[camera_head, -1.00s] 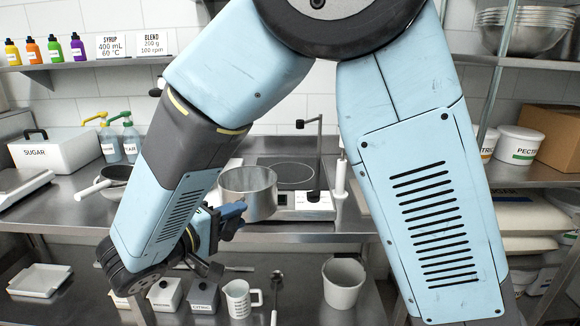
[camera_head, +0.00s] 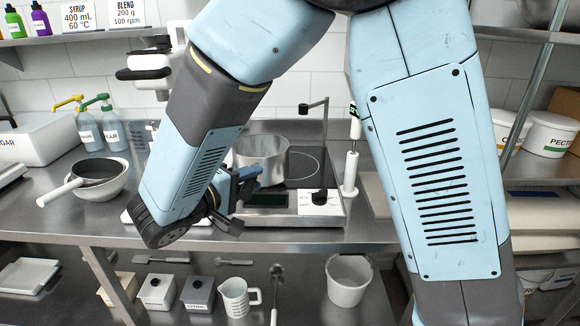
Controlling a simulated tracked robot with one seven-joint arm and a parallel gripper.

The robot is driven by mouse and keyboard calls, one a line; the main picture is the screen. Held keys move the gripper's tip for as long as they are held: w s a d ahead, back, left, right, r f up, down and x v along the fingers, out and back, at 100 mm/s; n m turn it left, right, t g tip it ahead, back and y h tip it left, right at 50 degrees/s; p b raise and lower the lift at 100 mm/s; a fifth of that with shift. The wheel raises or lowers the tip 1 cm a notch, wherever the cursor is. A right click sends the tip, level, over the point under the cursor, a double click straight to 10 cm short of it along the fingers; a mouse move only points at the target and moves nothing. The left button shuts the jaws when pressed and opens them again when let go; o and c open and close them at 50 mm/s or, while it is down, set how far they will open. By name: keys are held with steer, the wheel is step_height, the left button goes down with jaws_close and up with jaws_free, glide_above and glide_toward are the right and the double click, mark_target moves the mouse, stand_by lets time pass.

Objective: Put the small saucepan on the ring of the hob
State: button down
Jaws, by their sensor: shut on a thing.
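The small saucepan (camera_head: 262,158) is a grey metal pan, upright, at the left part of the hob. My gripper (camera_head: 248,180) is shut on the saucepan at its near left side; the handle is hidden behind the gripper. The hob (camera_head: 320,203) is a steel unit with a black knob and a dark display at its front. Its ring (camera_head: 304,168) is a thin circle on the dark top, partly covered from view by the saucepan. The pan overlaps the ring's left part in this view; I cannot tell whether its base touches the hob.
A thin bent stand (camera_head: 325,125) rises behind the ring. A white upright probe (camera_head: 350,172) stands right of the hob. A bowl with a pan (camera_head: 98,172) stands at the left, near pump bottles (camera_head: 100,128). A white machine (camera_head: 150,68) is behind my arm.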

steer(key=x, duration=0.9)
steer(key=f+x, duration=0.1)
steer(key=x, duration=0.4)
steer(key=shift+w+a+f, duration=0.1)
steer(key=shift+w+f, duration=0.05)
steer(key=c, duration=0.8)
jaws_free()
steer(key=shift+f, duration=0.1)
steer(key=v, duration=1.2)
